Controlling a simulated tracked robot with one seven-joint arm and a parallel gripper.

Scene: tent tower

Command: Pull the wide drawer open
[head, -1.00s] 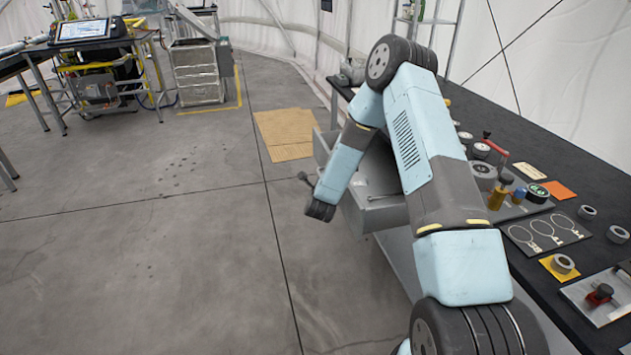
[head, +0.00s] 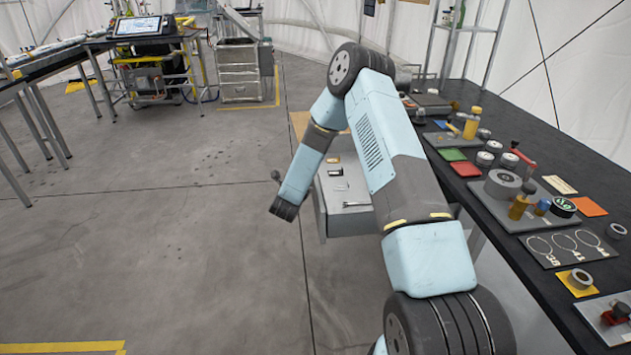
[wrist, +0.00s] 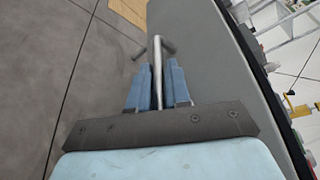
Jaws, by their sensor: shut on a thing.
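The wide drawer (head: 345,222) is a grey box standing out from under the black bench in the head view, left of my forearm. Its open top shows several small items inside. My arm covers part of it. In the wrist view, the grey drawer front (wrist: 215,85) fills the middle right. A pale metal handle bar (wrist: 157,55) runs between the blue fingers of my gripper (wrist: 157,88), which are shut on it. A dark crosspiece shows just beyond the fingertips. In the head view my gripper's fingers are hidden behind the end of my arm.
The black bench (head: 490,215) along the right carries tape rolls, coloured cards and tools. A brown sheet (head: 299,122) lies on the floor behind the drawer. The concrete floor (head: 180,240) to the left is clear. A cart (head: 243,75) and tables stand farther off.

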